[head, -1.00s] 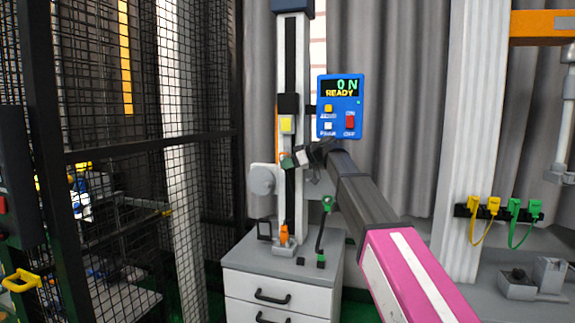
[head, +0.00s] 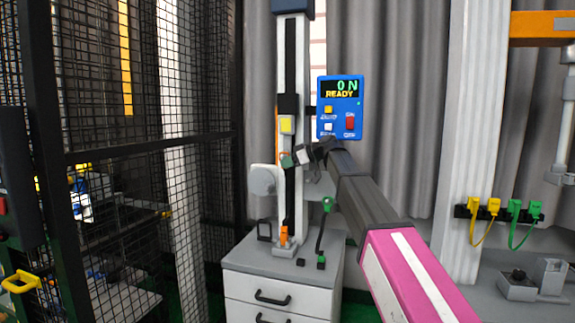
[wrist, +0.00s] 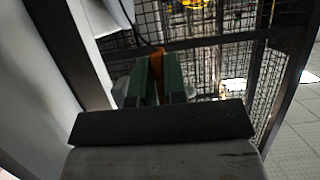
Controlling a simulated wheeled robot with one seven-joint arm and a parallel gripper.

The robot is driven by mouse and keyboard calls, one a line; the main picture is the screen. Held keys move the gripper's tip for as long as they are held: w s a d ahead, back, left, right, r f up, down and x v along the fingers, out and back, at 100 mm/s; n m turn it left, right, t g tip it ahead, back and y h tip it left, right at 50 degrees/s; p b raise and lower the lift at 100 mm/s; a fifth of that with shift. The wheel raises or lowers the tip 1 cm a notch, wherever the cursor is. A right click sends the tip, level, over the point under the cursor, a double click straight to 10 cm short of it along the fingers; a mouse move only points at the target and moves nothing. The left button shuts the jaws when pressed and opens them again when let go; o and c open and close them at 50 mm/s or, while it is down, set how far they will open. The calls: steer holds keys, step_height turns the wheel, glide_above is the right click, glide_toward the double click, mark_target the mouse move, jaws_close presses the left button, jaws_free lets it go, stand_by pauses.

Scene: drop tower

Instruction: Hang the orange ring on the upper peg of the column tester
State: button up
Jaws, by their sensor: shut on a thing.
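The column tester (head: 302,60) stands upright on a grey-topped cabinet, with a black carriage (head: 288,104) and a yellow block (head: 287,125) on it. My gripper (head: 286,160) is in front of the column, just below the yellow block. In the wrist view, its green fingers (wrist: 157,85) are shut on the orange ring (wrist: 157,62), seen nearly edge-on. In the head view, only a small bit of orange shows at the fingertips. I cannot make out the upper peg, or whether the ring touches it.
A blue display box (head: 340,106) reading "0 N READY" is right of the column, close above my arm. An orange clamp (head: 284,235) is at the column's foot. A black mesh fence (head: 110,150) stands left. The cabinet (head: 270,285) has drawers with black handles.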

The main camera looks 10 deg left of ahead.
steer(key=shift+w+a+r, duration=0.1)
steer(key=shift+a+r, duration=0.05)
steer(key=shift+r, duration=0.15)
steer(key=shift+s+a+f, duration=0.1)
steer(key=shift+s, duration=1.4)
steer(key=shift+s+a, duration=0.1)
steer(key=shift+s, duration=1.35)
steer(key=shift+f, duration=0.15)
